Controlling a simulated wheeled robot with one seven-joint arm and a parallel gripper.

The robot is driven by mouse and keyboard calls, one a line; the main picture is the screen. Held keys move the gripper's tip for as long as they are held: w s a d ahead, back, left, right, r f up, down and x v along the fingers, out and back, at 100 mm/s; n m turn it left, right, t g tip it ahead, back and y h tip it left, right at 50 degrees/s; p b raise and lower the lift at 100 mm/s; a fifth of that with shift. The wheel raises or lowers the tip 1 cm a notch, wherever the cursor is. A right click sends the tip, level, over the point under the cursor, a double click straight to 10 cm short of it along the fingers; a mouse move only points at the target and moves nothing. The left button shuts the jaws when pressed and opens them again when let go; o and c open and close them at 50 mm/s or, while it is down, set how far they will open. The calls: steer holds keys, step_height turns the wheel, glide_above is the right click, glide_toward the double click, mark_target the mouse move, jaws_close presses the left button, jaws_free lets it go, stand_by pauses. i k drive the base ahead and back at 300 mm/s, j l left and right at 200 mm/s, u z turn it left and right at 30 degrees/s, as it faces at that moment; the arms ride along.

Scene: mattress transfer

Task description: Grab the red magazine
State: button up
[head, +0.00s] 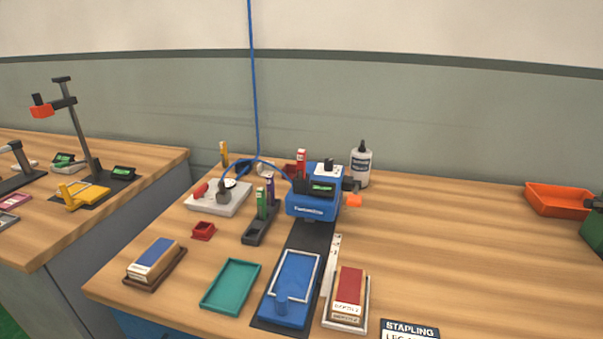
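A red upright stick with a white label, which looks like the red magazine (301,163), stands at the blue machine (312,205). Its lower part is hidden, so I cannot tell whether it sits in the machine or behind it. A green magazine (262,202) and a purple one (270,186) stand in a dark holder (258,238) left of the machine. A yellow one (224,153) stands further back left. My gripper is not in view.
A white bottle (360,165) stands behind right. A teal tray (231,287), a blue plate (292,290) and boxed staples (348,290) lie in front. The table's right middle is clear.

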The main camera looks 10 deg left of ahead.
mark_target(300, 155)
steer(key=i+j+z, duration=0.15)
steer(key=j, duration=0.65)
steer(key=i+j+z, duration=0.15)
steer(key=j, duration=0.7)
steer(key=i+j+z, duration=0.2)
steer(key=j, duration=0.65)
steer(key=j+z, duration=0.15)
steer(key=j, duration=0.75)
